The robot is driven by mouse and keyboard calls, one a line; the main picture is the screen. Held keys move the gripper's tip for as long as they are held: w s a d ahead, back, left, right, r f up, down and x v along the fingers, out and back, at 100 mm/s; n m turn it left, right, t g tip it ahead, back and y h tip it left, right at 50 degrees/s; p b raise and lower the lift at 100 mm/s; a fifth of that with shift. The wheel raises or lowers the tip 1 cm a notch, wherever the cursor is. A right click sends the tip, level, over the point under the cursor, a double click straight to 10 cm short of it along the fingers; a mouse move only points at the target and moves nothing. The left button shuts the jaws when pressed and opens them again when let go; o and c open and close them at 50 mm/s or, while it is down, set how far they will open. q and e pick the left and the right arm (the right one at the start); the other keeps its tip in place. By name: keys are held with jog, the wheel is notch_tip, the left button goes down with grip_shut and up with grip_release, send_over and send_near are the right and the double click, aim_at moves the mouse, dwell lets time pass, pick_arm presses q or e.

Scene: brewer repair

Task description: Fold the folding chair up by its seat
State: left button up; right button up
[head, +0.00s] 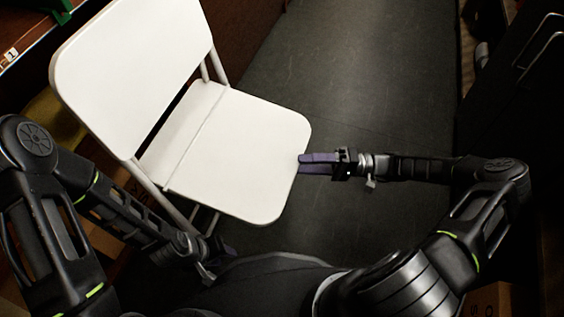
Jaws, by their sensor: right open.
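The white folding chair (215,140) stands unfolded at the left, its backrest (130,75) up and its seat (235,165) spread out flat. My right gripper (302,163) is at the right edge of the seat, its purple fingers open and pointing left. The fingertips are at the seat edge; whether the rim is between them cannot be told. My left gripper (222,247) is low, near the chair's front legs, below the seat. Its fingers are mostly hidden by my own body, so their opening cannot be seen.
Open dark floor (360,75) lies behind and to the right of the chair. A brown panel (245,30) stands close behind the chair. A dark cabinet with metal handles (540,45) is at the right. A cardboard box (490,298) sits at the lower right.

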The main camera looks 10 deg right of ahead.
aim_at(282, 164)
jog(key=x, duration=0.6)
jog(key=shift+a+b, duration=0.3)
jog(key=shift+b, duration=0.1)
jog(key=shift+c, duration=0.5)
grip_shut()
dwell(0.5)
